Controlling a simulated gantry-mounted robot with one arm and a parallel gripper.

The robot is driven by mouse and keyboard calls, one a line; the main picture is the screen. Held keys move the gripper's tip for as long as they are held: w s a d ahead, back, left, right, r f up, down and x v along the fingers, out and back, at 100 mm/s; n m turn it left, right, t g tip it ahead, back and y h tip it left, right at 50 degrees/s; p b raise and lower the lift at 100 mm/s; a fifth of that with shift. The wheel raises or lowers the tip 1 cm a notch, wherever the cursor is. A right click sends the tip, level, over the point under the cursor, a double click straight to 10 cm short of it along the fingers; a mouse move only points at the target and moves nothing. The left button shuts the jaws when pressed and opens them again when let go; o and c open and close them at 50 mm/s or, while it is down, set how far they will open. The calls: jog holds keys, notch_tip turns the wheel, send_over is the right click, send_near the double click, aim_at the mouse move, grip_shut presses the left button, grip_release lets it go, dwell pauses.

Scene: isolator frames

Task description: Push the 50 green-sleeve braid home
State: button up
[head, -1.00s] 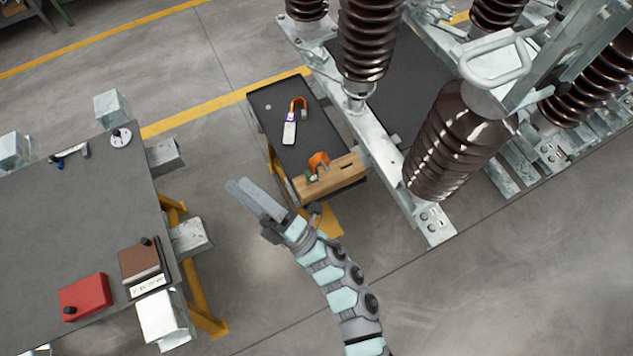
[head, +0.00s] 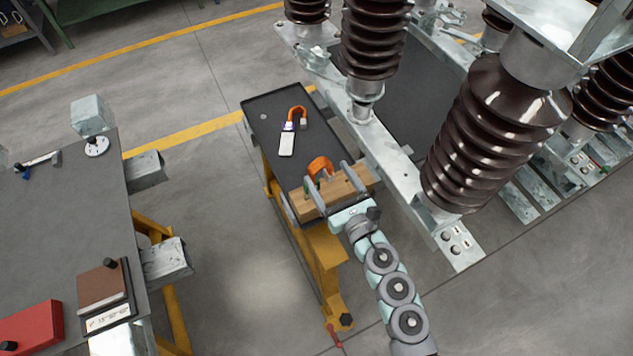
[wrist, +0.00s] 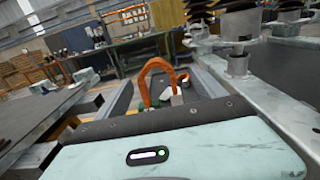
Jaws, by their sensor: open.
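The green-sleeve braid is an orange loop (head: 319,165) with a green sleeve (head: 309,183) at its left end, at the wooden block on the narrow bench. In the wrist view its orange arch (wrist: 157,66) stands straight ahead, with green low on its left leg and a grey metal end on its right. My gripper (head: 327,172) is open over the wooden block (head: 328,204), one finger on each side of the loop in the picture. I cannot tell whether a finger touches it. How deep the ends sit in the block is hidden.
A second orange braid (head: 298,112) with a purple sleeve and white tag (head: 286,145) lies farther back on the dark bench top (head: 262,100). A steel beam (head: 395,165) with brown insulators (head: 480,140) stands close on the right. A grey table (head: 60,220) is at left.

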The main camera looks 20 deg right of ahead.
aim_at(316, 159)
jog(key=w, duration=0.4)
jog(key=w+a, duration=0.1)
jog(key=w, duration=0.1)
jog(key=shift+w+r+p, duration=0.2)
jog(key=shift+r+p, duration=0.1)
jog(key=shift+w+f, duration=0.1)
jog(key=shift+c, duration=0.2)
grip_shut()
dwell(0.4)
